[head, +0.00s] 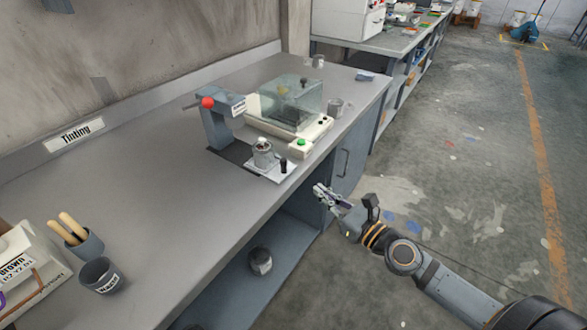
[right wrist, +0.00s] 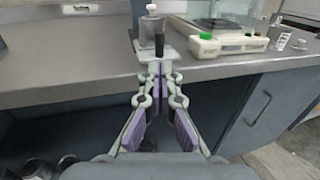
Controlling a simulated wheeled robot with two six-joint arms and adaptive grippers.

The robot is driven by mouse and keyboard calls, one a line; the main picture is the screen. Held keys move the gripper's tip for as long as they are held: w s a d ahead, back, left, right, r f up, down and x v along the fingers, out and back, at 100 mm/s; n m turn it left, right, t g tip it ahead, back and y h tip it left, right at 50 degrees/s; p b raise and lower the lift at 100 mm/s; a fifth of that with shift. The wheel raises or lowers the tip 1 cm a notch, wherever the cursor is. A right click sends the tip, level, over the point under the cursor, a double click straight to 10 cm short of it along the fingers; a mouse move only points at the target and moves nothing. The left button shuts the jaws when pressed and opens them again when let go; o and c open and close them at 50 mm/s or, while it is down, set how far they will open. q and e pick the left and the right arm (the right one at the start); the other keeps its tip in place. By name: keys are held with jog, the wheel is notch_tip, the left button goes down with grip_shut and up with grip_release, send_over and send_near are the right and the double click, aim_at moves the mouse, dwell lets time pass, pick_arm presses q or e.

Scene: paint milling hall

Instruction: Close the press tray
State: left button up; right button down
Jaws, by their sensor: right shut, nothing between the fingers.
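The press (head: 222,125), a blue-grey stand with a red ball on its lever, stands on the bench. Its pale tray (head: 281,174) sticks out of the dark base toward the bench's front edge. A grey metal can (head: 262,154) stands on the tray, and a black upright handle (head: 283,166) is at the tray's front end. The handle (right wrist: 159,44) and can (right wrist: 151,24) also show in the right wrist view. My right gripper (head: 318,190) is shut and empty, in front of the bench edge and apart from the handle. My left gripper is out of view.
A metal cup (head: 335,107) is beyond. Left are a brush cup (head: 86,245) and a dark cup (head: 100,275). The bench's middle is clear.

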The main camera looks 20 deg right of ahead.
jog(key=shift+p+x, duration=1.4)
jog(key=shift+p, duration=0.85)
jog(key=p, duration=0.2)
send_near(267, 158)
jog(key=shift+w+d+f, duration=0.15)
jog(key=shift+w+d, duration=0.85)
jog(key=shift+d, duration=0.05)
jog(key=shift+w+a, duration=0.2)
jog(key=shift+w, duration=0.2)
jog(key=shift+w+a, duration=0.2)
jog(key=shift+w, duration=0.15)
jog(key=w+a, duration=0.4)
jog(key=w, duration=0.1)
jog(key=w+a, duration=0.1)
jog(key=w, duration=0.1)
jog(key=shift+w+a+f, duration=0.1)
jog(key=shift+w+a, duration=0.1)
jog(key=shift+a, duration=0.2)
jog(key=shift+r, duration=0.25)
